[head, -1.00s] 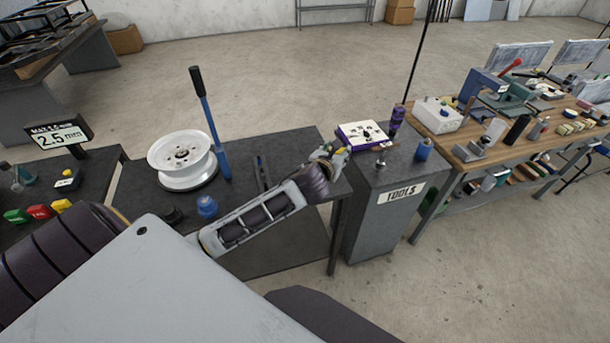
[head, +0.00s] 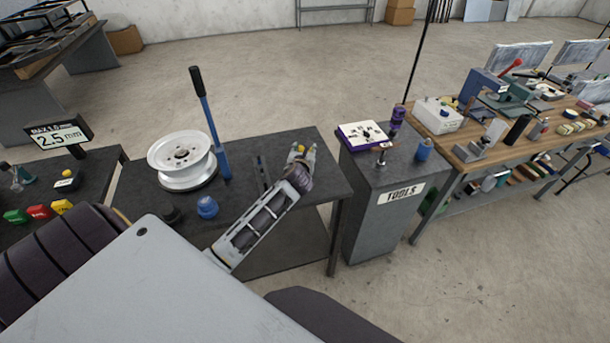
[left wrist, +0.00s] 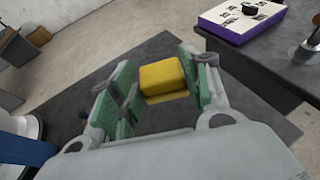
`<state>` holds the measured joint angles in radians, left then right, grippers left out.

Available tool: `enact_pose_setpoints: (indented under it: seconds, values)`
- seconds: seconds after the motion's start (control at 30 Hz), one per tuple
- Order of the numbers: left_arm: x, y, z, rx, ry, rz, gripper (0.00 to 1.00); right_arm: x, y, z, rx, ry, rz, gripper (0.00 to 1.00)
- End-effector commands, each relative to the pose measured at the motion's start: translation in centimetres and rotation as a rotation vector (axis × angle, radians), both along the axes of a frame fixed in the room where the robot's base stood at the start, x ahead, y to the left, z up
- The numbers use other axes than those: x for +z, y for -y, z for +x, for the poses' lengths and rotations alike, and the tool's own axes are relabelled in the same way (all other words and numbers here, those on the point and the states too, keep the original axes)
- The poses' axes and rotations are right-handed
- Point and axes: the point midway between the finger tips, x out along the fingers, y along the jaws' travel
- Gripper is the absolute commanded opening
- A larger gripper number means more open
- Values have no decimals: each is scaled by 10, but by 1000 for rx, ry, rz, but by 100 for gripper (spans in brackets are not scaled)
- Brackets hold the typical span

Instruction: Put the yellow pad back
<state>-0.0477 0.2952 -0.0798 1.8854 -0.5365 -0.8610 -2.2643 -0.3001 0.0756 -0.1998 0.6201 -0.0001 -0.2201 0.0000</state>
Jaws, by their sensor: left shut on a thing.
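The yellow pad (left wrist: 163,78) is a small block between the green-lined fingers of my left gripper (left wrist: 155,88) in the left wrist view. It lies against the right-hand finger, and my gripper is shut on it. In the head view my left gripper (head: 301,153) is over the right end of the dark middle table (head: 318,185), and the pad there is mostly hidden and too small to make out clearly. My right gripper is not in view.
A tools cabinet (head: 385,220) stands right, across a gap. Green, red and yellow blocks (head: 62,206) lie on the left table beside a 2.5 mm sign (head: 60,137).

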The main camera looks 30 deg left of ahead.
Motion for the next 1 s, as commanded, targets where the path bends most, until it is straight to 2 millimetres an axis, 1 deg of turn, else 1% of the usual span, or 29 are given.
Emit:
enact_pose_setpoints:
  seconds: [0.3,0.43,0.57,0.8,0.9,1.0]
  values:
    - [1,0,0,-3,0,0,31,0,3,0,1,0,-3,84]
    - [-4,0,0,-2,-1,-1,31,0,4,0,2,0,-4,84]
    - [-17,0,0,-2,-2,-3,31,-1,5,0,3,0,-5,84]
    - [-50,1,0,-2,-3,-2,31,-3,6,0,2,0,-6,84]
    - [-58,0,0,-2,-2,-2,31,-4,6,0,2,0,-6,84]
    - [-62,0,0,-2,0,0,31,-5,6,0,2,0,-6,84]
